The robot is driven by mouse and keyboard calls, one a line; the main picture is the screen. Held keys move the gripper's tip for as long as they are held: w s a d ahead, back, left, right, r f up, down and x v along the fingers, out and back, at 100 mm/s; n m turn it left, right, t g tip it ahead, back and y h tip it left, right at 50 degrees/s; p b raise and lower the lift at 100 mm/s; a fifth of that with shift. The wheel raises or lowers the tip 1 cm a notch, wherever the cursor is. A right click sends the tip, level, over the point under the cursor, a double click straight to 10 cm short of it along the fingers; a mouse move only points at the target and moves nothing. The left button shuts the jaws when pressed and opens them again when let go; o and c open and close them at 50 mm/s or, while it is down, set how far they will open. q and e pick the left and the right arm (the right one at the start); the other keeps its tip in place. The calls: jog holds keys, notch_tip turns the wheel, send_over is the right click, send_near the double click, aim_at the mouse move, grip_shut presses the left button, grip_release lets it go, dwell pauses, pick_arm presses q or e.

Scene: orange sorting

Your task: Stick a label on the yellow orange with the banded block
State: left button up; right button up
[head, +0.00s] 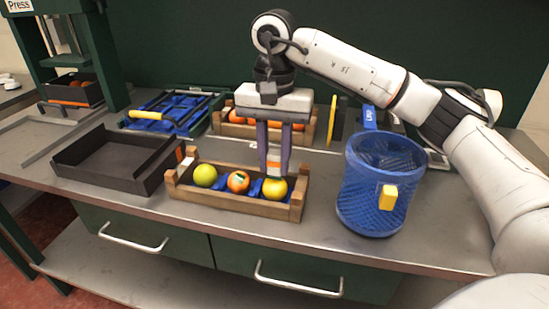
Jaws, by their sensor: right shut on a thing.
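A wooden crate (240,207) at the front middle of the bench holds three fruits in a row. The yellow orange (274,190) is at its right end, an orange one (238,182) with a small label-like patch is in the middle, and a greenish one (205,175) is at the left. My right gripper (274,165) points down over the yellow orange, shut on the banded block (274,157), which shows orange and white bands. The block is just above or touching the yellow orange; I cannot tell which. My left gripper is not in view.
A blue mesh bin (372,205) with a yellow tag stands right of the crate. An empty dark tray (115,160) lies to the left. Behind are a second crate (305,136) with oranges, a blue-lined tray (170,112) and a press (75,50).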

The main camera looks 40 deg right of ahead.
jog(key=shift+f, duration=0.45)
dwell(0.3)
jog(key=shift+f, duration=0.1)
dwell(0.7)
notch_tip(320, 180, up, 7)
jog(key=p, duration=0.5)
dwell(0.4)
dwell(0.4)
